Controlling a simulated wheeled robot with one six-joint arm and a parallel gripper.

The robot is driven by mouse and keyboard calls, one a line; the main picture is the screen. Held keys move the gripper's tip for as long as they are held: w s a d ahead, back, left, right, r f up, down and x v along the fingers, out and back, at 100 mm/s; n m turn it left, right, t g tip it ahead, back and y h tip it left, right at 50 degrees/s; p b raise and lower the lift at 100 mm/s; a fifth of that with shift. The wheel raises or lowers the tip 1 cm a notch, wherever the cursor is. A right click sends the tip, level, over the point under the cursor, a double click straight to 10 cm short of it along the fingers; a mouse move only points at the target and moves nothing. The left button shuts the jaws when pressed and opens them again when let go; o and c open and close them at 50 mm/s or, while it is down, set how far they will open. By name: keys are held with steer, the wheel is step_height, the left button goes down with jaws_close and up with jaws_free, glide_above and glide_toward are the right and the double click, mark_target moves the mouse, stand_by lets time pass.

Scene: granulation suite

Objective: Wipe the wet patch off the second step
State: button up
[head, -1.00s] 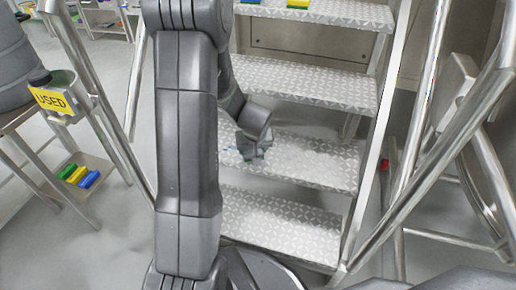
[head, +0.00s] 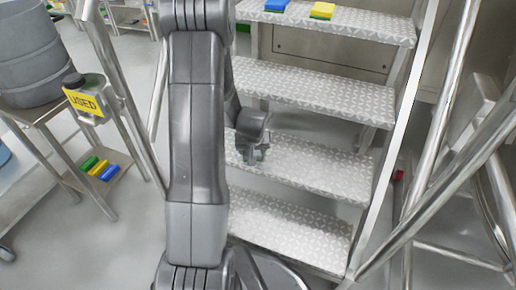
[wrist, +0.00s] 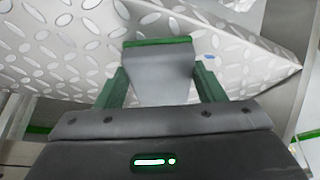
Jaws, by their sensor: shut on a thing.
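The second step (head: 315,172) from the bottom is a pale metal tread with a raised pattern. My gripper (head: 254,154) is low over its left part in the head view. In the wrist view my gripper (wrist: 157,85) has green fingers shut on a grey pad (wrist: 160,75) with a green far edge. The patterned tread (wrist: 60,45) lies beyond and under the pad. I cannot tell whether the pad touches it. No clear outline of a wet patch shows on this step; my arm and gripper hide part of its left end.
A blue sponge (head: 264,6) and a yellow sponge (head: 322,10) lie on the top step. A bin labelled USED (head: 86,103) and a shelf with several coloured blocks (head: 100,168) stand left. Metal rails (head: 395,150) flank the stairs. A small red thing (head: 399,175) is at right.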

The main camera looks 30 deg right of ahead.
steer(key=shift+w+a+r+p, duration=0.15)
steer(key=shift+w+a+p, duration=0.75)
steer(key=shift+p, duration=0.2)
steer(key=shift+w+a+f+p, duration=0.2)
steer(key=shift+w+a+p, duration=0.1)
steer(key=shift+w+p, duration=0.1)
steer(key=w+a+p, duration=0.1)
steer(key=p, duration=0.2)
steer(key=shift+r, duration=0.15)
steer(key=shift+w+a+p, duration=0.15)
steer(key=shift+w+p, duration=0.05)
steer(key=shift+p, duration=0.5)
steer(key=p, duration=0.4)
steer(key=shift+w+a+r, duration=0.1)
steer(key=shift+w+a, duration=0.2)
steer(key=shift+w, duration=0.1)
steer(key=shift+w+a+f+p, duration=0.1)
steer(key=shift+f+p, duration=0.1)
steer(key=shift+p, duration=0.4)
steer(key=shift+f+b, duration=0.25)
steer(key=shift+b, duration=0.4)
steer(key=shift+d+f+b, duration=0.1)
steer(key=shift+d+b, duration=0.15)
steer(key=shift+b, duration=0.25)
